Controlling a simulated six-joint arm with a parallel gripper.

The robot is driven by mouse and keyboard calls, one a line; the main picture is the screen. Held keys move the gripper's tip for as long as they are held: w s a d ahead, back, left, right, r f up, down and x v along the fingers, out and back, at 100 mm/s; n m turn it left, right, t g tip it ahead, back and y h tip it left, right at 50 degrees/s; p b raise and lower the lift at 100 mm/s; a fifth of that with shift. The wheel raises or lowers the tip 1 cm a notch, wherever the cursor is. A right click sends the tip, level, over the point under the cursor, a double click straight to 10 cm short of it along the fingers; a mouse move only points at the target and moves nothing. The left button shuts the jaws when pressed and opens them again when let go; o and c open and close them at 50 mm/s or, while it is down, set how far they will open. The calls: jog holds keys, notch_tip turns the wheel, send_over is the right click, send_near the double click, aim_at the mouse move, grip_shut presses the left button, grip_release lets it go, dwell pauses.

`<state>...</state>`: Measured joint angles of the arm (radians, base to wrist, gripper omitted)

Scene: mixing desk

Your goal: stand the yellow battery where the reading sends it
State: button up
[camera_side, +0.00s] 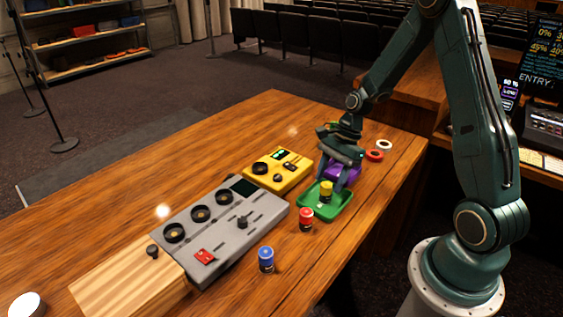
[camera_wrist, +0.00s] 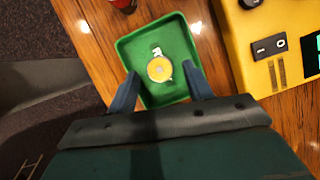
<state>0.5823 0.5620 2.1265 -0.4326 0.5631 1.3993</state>
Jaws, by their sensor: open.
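The yellow battery (camera_side: 326,191) stands upright in the green tray (camera_side: 345,208). In the wrist view it shows end-on from above as a round yellow top (camera_wrist: 159,69), inside the tray (camera_wrist: 180,25). My gripper (camera_side: 338,183) is open over the tray. Its two blue fingers (camera_wrist: 161,76) are apart, one on each side of the battery in the wrist view; I see no contact. A yellow meter (camera_side: 279,170) with a small lit screen lies beside the tray; its reading is too small to tell. The grey desk unit (camera_side: 222,232) has three round dark-rimmed wells and a dark screen.
A red battery (camera_side: 306,219) and a blue battery (camera_side: 266,259) stand in front of the grey unit. A purple object (camera_side: 343,172) is partly hidden behind my gripper. A white ring (camera_side: 384,145) and a red ring (camera_side: 374,156) lie behind.

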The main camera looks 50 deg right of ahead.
jog(key=v, duration=0.8)
jog(key=shift+d+r, duration=0.15)
jog(key=shift+r, duration=0.2)
jog(key=s+a+r+n+t+h, duration=0.25)
jog(key=s+a+r+n, duration=0.25)
jog(key=a+r+n, duration=0.5)
jog(key=s+a+r+n+t+h, duration=0.1)
jog(key=s+a+r+n, duration=0.1)
jog(key=s+n, duration=0.3)
jog(key=s+a+r+n+t+h, duration=0.1)
jog(key=s+a+r+n, duration=0.1)
jog(key=s+n, duration=0.3)
jog(key=shift+s+a+r, duration=0.3)
jog(key=shift+s+r, duration=0.4)
jog(key=shift+r, duration=0.15)
